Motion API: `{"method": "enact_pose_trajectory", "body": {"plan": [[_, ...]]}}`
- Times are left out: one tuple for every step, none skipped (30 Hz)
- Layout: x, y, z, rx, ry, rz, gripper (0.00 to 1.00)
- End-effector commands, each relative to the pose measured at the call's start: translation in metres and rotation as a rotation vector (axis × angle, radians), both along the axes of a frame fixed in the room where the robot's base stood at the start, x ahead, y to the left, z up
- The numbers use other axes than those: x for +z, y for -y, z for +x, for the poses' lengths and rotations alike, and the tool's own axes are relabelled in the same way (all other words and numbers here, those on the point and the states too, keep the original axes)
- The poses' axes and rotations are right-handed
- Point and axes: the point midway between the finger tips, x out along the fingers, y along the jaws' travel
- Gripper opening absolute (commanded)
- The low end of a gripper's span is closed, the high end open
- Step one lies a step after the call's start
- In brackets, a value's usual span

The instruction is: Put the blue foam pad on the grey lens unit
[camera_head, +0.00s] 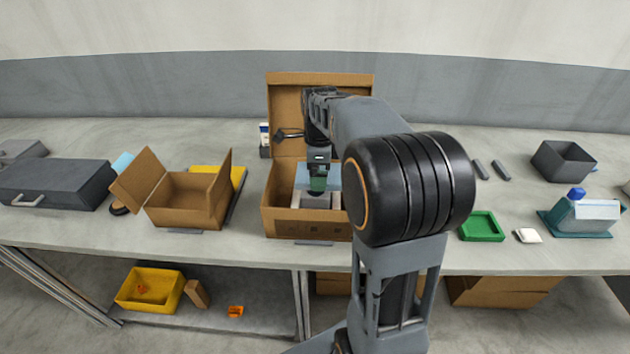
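A light-blue flat piece (333,176), which looks like the blue foam pad, shows in the open cardboard box (285,223) at the middle of the table. Below it in the box is a pale grey block with a darker rounded part, which looks like the grey lens unit (328,200). My gripper (318,187) points down into this box, in front of the light-blue piece. I cannot tell whether it touches or holds the piece. Its fingertips are small and partly hidden, and my arm covers the box's right side. Another light-blue piece (122,163) lies at the left, behind another box.
A second open cardboard box (187,205) stands left of the middle, by a dark grey case (55,184). A green tray (482,227), a white piece (528,236) and a grey bin (563,162) are at the right. The middle box's raised lid stands behind my gripper.

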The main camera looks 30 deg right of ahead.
Motion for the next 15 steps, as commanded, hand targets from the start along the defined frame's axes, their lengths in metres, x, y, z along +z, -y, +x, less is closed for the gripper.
{"method": "enact_pose_trajectory", "body": {"plan": [[-0.002, -0.001, 0.001, 0.001, 0.0, 0.0, 0.7], [-0.002, -0.001, 0.002, 0.001, 0.0, 0.0, 0.7], [-0.004, -0.002, 0.003, 0.001, 0.0, 0.0, 0.7], [-0.006, -0.002, 0.004, 0.001, 0.0, 0.0, 0.7], [-0.009, -0.003, 0.006, 0.002, 0.0, 0.0, 0.7], [-0.013, -0.005, 0.009, 0.002, -0.002, 0.001, 0.7], [-0.017, -0.006, 0.01, 0.001, -0.002, 0.0, 0.7], [-0.022, -0.005, 0.009, -0.001, -0.002, 0.0, 0.7], [-0.028, -0.005, 0.009, -0.001, -0.002, 0.0, 0.7], [-0.031, -0.005, 0.009, -0.001, -0.002, 0.0, 0.7], [-0.034, -0.005, 0.009, -0.001, -0.001, 0.0, 0.7], [-0.038, -0.005, 0.009, -0.001, -0.001, 0.0, 0.7], [-0.04, -0.005, 0.009, -0.001, -0.001, 0.0, 0.7], [-0.042, -0.005, 0.009, -0.001, -0.001, 0.0, 0.7], [-0.043, -0.005, 0.009, -0.001, 0.0, 0.0, 0.7]]}}
